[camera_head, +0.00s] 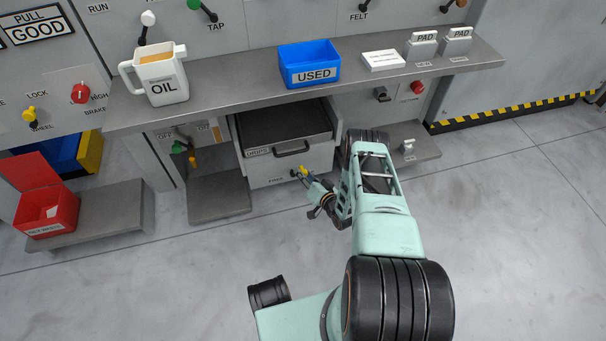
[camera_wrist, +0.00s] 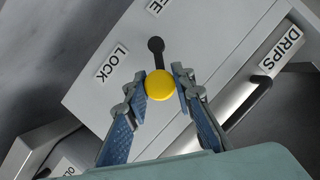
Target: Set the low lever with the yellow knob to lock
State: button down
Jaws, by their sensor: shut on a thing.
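The low lever's yellow knob (camera_head: 302,171) is on the lower front under the DRIPS drawer, and it fills the middle of the wrist view (camera_wrist: 160,85). Its short dark arm (camera_wrist: 157,58) runs up in that view to a round pivot. A LOCK label (camera_wrist: 112,63) lies left of the lever there, and a partly cut label ending in E (camera_wrist: 158,5) lies above the pivot. In the head view a small label (camera_head: 276,181), apparently FREE, is left of the knob. My gripper (camera_wrist: 161,90) is shut on the knob, one finger on each side.
The DRIPS drawer (camera_head: 258,153) stands out above the lever, with a bar handle (camera_head: 292,150) close to my gripper. Low steps (camera_head: 219,197) lie to the left. Another yellow-knobbed lever (camera_head: 30,114) with LOCK and WHEEL labels is higher at far left. The floor in front is clear.

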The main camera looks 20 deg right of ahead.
jog(key=shift+w, duration=0.1)
jog(key=c, duration=1.6)
grip_release()
jog(key=v, duration=0.7)
jog(key=shift+s, duration=0.3)
